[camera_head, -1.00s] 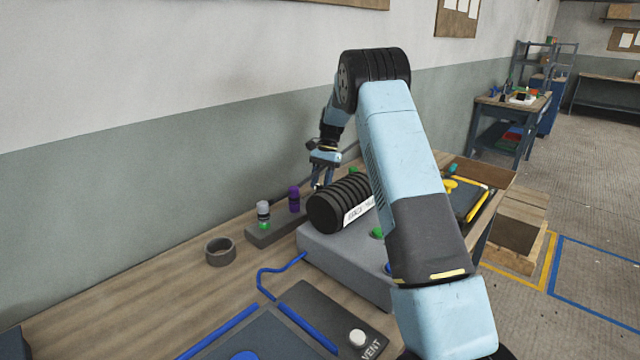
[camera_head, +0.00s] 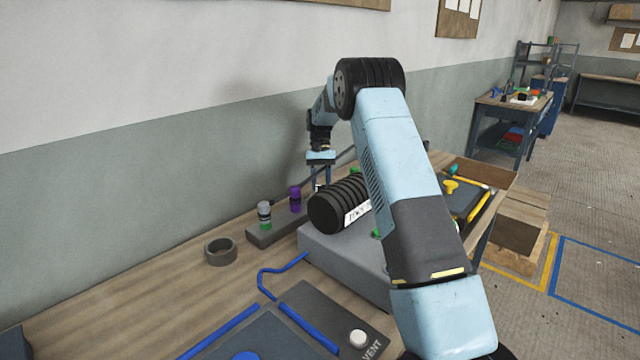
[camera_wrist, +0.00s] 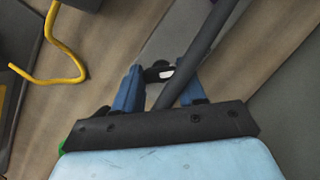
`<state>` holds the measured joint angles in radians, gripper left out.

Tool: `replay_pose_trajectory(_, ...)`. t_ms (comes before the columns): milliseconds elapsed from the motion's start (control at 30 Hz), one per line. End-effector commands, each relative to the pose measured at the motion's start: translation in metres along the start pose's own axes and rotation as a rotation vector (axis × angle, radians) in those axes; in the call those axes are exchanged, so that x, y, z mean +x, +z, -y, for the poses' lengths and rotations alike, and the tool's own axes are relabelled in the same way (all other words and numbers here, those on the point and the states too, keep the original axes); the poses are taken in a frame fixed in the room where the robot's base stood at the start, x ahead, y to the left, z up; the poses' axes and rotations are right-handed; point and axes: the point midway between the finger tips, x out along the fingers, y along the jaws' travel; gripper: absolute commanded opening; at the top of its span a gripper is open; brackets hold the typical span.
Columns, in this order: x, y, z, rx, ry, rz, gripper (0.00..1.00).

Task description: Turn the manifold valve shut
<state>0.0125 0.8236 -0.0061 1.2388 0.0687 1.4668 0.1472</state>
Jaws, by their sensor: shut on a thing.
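My gripper (camera_head: 321,187) is at the back of the bench, pointing down behind the black ribbed cylinder. In the wrist view its two blue fingers (camera_wrist: 161,78) are closed on a small black piece with a white mark (camera_wrist: 160,71), which looks like the valve handle. The grey manifold strip (camera_wrist: 185,32) runs beneath it. In the head view the strip's near end (camera_head: 266,237) carries a grey-and-green fitting (camera_head: 264,213) and a purple fitting (camera_head: 295,199). The ribbed cylinder hides the strip's far part, and the valve's angle is unclear.
The black ribbed cylinder (camera_head: 338,206) lies on a grey base (camera_head: 335,256) close in front of my gripper. A dark hose (camera_wrist: 205,48) passes beside the fingers. A dark ring (camera_head: 220,251) is on the bench. The wall (camera_head: 150,180) is close behind.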

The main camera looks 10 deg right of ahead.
Motion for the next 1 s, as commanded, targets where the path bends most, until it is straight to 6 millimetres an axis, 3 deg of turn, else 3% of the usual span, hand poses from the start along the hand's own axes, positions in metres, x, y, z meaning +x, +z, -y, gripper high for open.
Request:
replay_pose_trajectory(367, 0.0026, 0.0003, -0.0013, -0.004, 0.004, 0.006, 0.10)
replay_pose_trajectory(400, 0.0026, 0.0003, -0.0012, -0.004, 0.004, 0.006, 0.41)
replay_pose_trajectory(600, 0.0015, 0.0002, -0.0007, -0.004, 0.003, 0.003, 0.60)
replay_pose_trajectory(667, 0.0013, 0.0001, -0.0005, -0.004, 0.003, 0.003, 0.66)
replay_pose_trajectory(1000, -0.0048, -0.0003, 0.0000, -0.004, 0.002, 0.000, 0.66)
